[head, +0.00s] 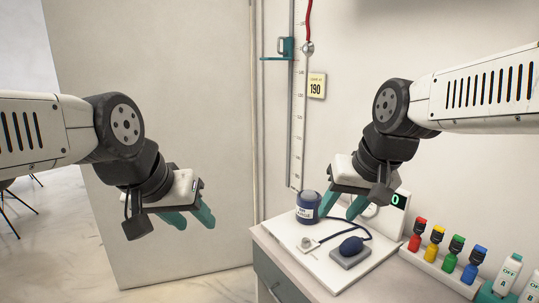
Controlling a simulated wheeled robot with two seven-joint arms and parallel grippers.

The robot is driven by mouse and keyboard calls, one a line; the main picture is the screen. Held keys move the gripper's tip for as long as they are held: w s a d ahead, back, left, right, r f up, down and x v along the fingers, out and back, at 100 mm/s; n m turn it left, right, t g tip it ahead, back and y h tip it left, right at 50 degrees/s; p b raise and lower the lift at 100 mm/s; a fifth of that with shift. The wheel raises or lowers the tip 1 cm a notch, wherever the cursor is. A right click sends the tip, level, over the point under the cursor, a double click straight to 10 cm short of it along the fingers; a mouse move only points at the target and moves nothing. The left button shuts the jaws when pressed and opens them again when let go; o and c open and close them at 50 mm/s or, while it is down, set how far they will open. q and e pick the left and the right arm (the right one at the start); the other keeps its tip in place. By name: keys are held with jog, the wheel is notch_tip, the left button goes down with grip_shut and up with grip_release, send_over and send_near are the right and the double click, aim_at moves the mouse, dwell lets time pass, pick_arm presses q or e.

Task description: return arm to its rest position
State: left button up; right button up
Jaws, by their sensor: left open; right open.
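My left gripper (189,219) hangs at the left over the floor, in front of a plain wall panel. Its teal fingers are apart and nothing is between them. My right gripper (341,206) is above the white-topped counter (288,245), its teal fingers open, pointing down.
A dark blue bulb on a grey pad (350,250) with a tube lies on the counter. Red, yellow, green and blue bottles (448,259) stand in a white rack at the right, near white bottles (508,272). A height scale (296,100) is on the wall.

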jog(key=s+t, duration=0.1)
jog(key=s, duration=0.3)
jog(key=shift+r+n, duration=0.1)
jog(key=shift+n, duration=0.2)
